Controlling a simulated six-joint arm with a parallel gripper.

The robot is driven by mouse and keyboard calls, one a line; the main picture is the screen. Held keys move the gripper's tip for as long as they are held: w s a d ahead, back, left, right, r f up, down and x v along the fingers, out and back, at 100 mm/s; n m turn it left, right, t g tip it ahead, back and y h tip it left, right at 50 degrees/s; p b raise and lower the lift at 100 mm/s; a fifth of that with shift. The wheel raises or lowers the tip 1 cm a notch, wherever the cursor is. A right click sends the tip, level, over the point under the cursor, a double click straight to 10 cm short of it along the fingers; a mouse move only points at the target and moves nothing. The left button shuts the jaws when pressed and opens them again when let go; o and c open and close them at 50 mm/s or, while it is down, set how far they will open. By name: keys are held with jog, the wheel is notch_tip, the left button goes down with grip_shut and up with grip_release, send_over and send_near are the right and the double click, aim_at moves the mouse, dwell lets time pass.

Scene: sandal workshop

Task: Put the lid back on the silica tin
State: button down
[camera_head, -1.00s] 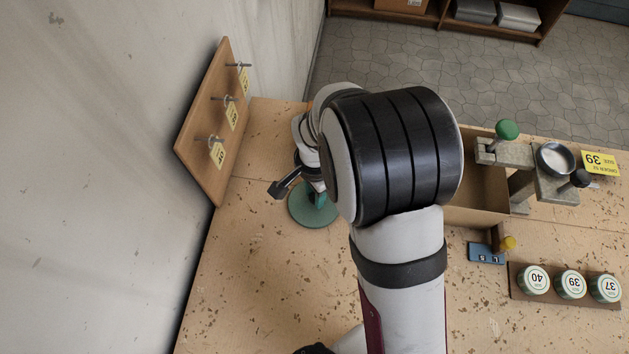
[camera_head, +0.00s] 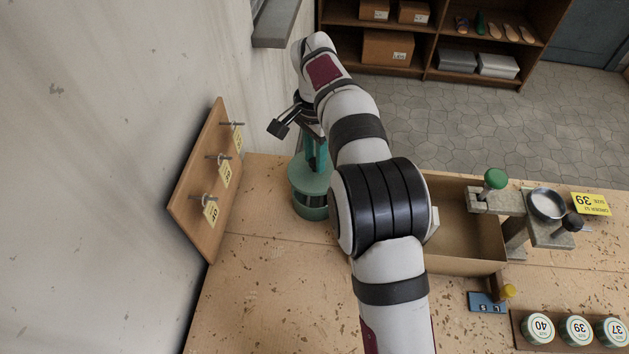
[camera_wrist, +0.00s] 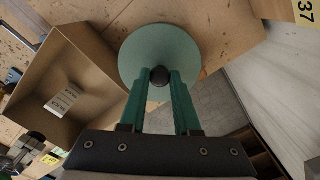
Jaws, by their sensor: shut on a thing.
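My gripper (camera_head: 316,155) is shut on the dark knob (camera_wrist: 159,76) of a round green lid. The lid (camera_head: 311,177) is roughly level at the left of the bench, and its broad face fills the top middle of the wrist view (camera_wrist: 150,48). The silica tin (camera_head: 312,212) appears directly below it as a narrower green band with a dark band between. Whether the lid touches the tin cannot be told. The wrist view does not show the tin, as the lid covers that spot.
An open cardboard box (camera_head: 463,251) stands right of my arm. A board with pegs (camera_head: 203,190) leans at the left wall. A clamp-like fixture (camera_head: 520,205), a blue block (camera_head: 487,302) and several numbered tins (camera_head: 577,330) are at the right. The left front bench (camera_head: 270,300) is clear.

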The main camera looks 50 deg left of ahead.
jog(key=shift+w+a, duration=0.15)
jog(key=shift+w, duration=0.1)
jog(key=shift+f, duration=3.1)
jog(key=shift+f, duration=0.15)
jog(key=shift+c, duration=0.3)
grip_release()
jog(key=shift+r, duration=3.55)
